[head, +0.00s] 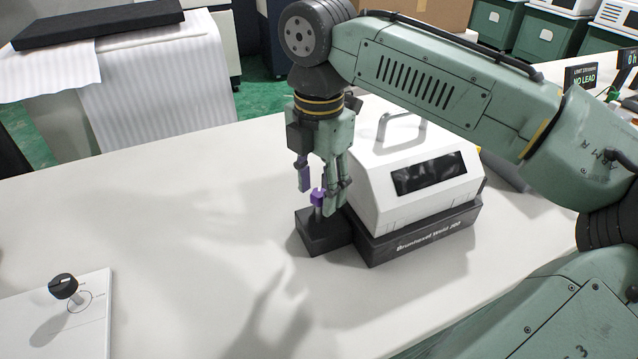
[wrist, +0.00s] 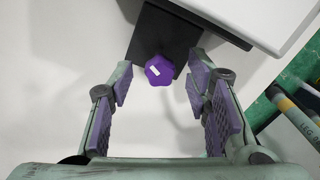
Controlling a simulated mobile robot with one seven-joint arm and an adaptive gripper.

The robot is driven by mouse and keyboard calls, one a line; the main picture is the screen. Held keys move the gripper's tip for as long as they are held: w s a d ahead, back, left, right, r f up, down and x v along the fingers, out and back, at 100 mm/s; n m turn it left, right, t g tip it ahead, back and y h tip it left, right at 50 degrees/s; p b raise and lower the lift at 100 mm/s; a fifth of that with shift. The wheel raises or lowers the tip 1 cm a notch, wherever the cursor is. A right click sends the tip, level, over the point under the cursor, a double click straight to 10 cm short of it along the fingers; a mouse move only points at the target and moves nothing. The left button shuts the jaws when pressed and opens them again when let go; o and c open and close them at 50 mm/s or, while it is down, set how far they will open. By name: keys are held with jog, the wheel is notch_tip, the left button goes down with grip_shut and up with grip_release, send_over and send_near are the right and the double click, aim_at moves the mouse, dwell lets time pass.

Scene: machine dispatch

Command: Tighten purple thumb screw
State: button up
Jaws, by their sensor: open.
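The purple thumb screw (head: 317,197) stands upright on a small black block (head: 322,236) at the left side of the white machine (head: 405,185). In the wrist view the screw's lobed purple knob (wrist: 159,70) shows from above, with a small white mark on it. My gripper (head: 321,199) points down over the block. Its fingers (wrist: 159,92) are open, with purple pads on either side, and the knob lies just beyond the tips in that view. I cannot tell whether a finger touches it.
The machine sits on a dark base (head: 420,232) directly right of the block. A white panel with a black knob (head: 63,287) lies at the front left of the white table (head: 150,215). The table's middle left is clear. Green bins (head: 545,35) stand behind.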

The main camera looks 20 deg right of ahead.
grip_shut()
dwell(0.4)
